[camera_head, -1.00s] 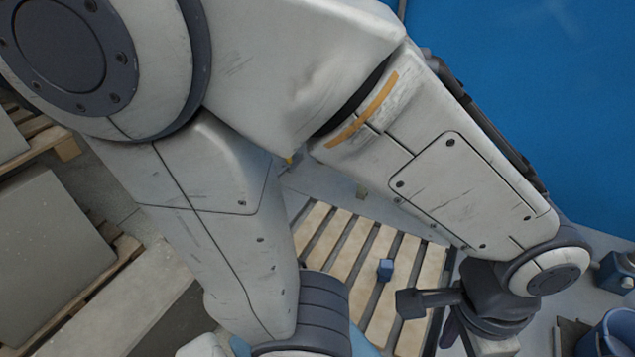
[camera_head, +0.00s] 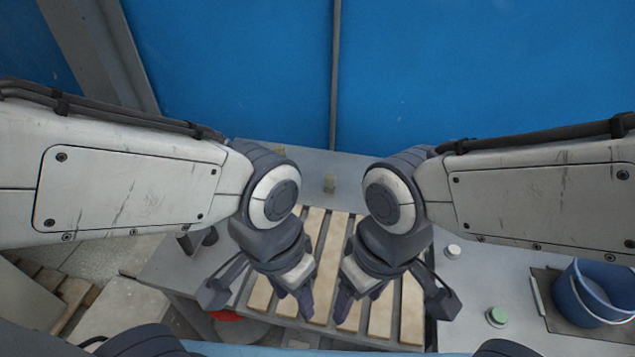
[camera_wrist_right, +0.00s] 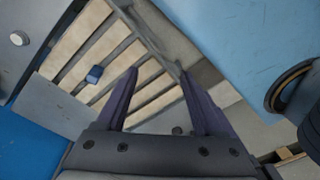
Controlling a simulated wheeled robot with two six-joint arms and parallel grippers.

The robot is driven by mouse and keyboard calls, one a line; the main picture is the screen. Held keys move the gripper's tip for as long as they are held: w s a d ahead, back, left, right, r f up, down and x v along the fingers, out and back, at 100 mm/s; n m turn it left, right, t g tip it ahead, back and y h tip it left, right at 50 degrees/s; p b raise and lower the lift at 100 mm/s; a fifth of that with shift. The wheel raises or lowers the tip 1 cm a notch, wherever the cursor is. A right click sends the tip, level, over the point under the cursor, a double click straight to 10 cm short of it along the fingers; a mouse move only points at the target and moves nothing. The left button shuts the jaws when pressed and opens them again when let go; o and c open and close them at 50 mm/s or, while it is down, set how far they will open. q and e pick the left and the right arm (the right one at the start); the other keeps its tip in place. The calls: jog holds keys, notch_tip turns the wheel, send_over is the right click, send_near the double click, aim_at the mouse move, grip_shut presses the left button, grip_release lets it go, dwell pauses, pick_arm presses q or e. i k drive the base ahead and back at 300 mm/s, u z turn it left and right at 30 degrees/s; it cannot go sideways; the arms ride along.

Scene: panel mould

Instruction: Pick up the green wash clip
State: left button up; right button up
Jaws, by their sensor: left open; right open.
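In the right wrist view, the fingers of my right gripper (camera_wrist_right: 158,78) are spread over the slats. The green block is not recognisable in that view.
A wooden slatted bed (camera_head: 381,316) lies under my grippers; a blue block (camera_wrist_right: 94,74) rests on it. A green-topped round thing (camera_head: 497,317), a white knob (camera_head: 452,251) and a blue bucket (camera_head: 594,292) stand right. A blue wall (camera_head: 430,80) closes the back.

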aim_at(329, 188)
jog(key=k, duration=0.6)
jog(key=u, duration=0.8)
jog(key=i, duration=1.1)
jog(key=z, duration=0.3)
